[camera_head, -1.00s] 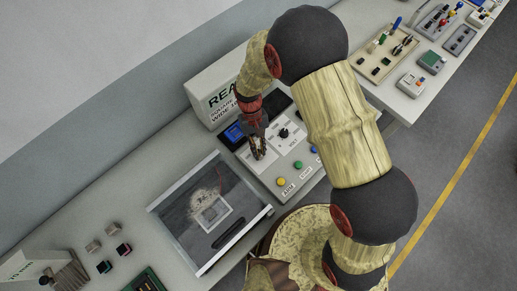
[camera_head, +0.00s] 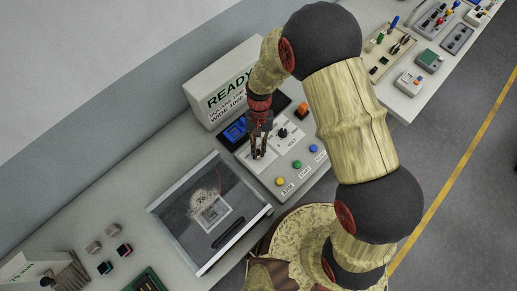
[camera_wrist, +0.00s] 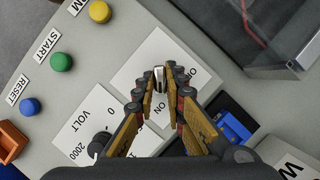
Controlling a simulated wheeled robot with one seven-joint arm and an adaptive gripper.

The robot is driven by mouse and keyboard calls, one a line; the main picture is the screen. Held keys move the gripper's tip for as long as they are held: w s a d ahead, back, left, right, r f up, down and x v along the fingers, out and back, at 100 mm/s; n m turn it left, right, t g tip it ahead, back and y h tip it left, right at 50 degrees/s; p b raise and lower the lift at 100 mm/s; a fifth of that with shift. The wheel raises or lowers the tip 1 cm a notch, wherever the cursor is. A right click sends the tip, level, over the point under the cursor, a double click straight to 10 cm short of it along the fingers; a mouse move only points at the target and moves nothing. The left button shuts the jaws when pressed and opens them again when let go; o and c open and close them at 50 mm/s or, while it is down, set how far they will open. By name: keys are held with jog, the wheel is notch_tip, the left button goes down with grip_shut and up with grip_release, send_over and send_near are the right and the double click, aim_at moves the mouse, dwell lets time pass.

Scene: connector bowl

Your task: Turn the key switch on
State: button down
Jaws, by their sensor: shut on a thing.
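The key switch (camera_wrist: 160,80) shows in the wrist view as a small silver key on a white label plate (camera_wrist: 143,68) on the grey control panel (camera_wrist: 100,60). My gripper (camera_wrist: 161,76) is shut on the key, with one finger on each side of it. Lettering on the plate, including "ON", shows near the fingers. In the head view my gripper (camera_head: 258,156) points down at the same plate (camera_head: 250,162). The key is mostly hidden by the fingers there, and its exact angle is hard to tell.
A VOLT knob (camera_head: 283,132), yellow (camera_head: 280,181), green (camera_head: 297,165) and blue (camera_head: 313,148) buttons and an orange part (camera_head: 301,109) are on the panel. A blue display (camera_head: 236,131) is behind my gripper. A clear-topped box (camera_head: 170,209) stands left; a READY sign box (camera_head: 203,92) stands behind.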

jog(key=c, duration=1.8)
grip_release()
jog(key=shift+c, duration=0.2)
jog(key=shift+r, duration=0.1)
jog(key=v, duration=1.1)
jog(key=shift+w+r, duration=0.15)
jog(key=shift+r, duration=0.25)
jog(key=shift+f, duration=0.1)
